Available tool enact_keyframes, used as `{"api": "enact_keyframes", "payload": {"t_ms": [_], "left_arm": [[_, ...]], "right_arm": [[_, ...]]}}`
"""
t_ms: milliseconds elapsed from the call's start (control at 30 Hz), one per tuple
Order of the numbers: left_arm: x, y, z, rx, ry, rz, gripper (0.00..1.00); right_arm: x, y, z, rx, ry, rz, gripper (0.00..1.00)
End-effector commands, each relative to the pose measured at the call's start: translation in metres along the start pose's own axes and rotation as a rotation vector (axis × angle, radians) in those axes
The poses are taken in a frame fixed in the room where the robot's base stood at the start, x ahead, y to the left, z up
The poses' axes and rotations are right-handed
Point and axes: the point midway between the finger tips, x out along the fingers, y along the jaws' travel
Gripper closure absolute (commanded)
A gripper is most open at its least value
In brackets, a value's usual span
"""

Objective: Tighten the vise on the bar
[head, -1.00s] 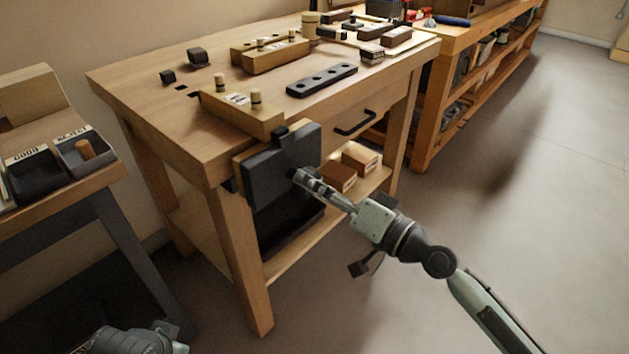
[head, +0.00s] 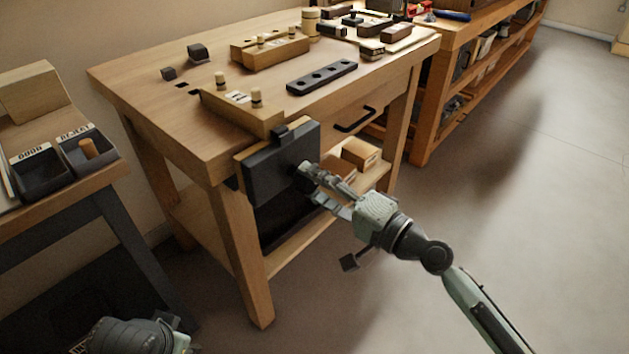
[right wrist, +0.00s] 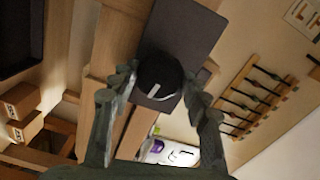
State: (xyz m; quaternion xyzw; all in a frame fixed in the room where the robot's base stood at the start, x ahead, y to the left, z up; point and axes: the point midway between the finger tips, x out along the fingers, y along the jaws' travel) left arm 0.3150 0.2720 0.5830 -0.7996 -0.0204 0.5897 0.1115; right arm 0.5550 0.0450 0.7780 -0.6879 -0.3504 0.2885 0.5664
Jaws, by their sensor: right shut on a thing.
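The vise (head: 268,178) is on the bench's front left corner, with a dark square front jaw and a wooden facing behind it. Its round black knob (right wrist: 160,76), with a white line on its face, shows in the right wrist view. My right gripper (head: 308,174) is shut on this knob, one finger on each side. A small dark piece (head: 279,131) stands up at the top of the jaw; I cannot tell if it is the bar. A black bar with several holes (head: 322,77) lies on the bench top. My left gripper's fingers are not visible.
The bench top (head: 170,105) also carries wooden blocks with pegs (head: 270,52) and small dark blocks. A drawer handle (head: 355,120) sticks out right of the vise. Sorting trays (head: 40,170) stand on a side table at left. The floor at right is clear.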

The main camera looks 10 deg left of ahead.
Motion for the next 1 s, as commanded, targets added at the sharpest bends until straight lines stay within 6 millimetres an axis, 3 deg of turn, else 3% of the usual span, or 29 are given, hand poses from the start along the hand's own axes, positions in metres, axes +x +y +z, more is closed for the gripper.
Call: {"api": "enact_keyframes", "payload": {"t_ms": [100,133,267,600,1000], "left_arm": [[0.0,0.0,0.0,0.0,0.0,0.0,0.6],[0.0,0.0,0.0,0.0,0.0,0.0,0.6],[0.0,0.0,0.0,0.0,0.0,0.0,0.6],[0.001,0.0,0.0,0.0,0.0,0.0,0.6],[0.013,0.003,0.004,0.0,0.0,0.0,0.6]], "right_arm": [[0.0,0.001,0.001,-0.001,-0.001,0.001,0.79],[0.0,0.001,0.001,-0.001,-0.001,0.001,0.53],[0.0,0.001,0.001,-0.003,-0.001,0.001,0.36],[-0.002,0.001,0.0,-0.005,0.0,0.001,0.36],[-0.034,0.003,0.0,-0.005,0.0,0.002,0.36]]}}
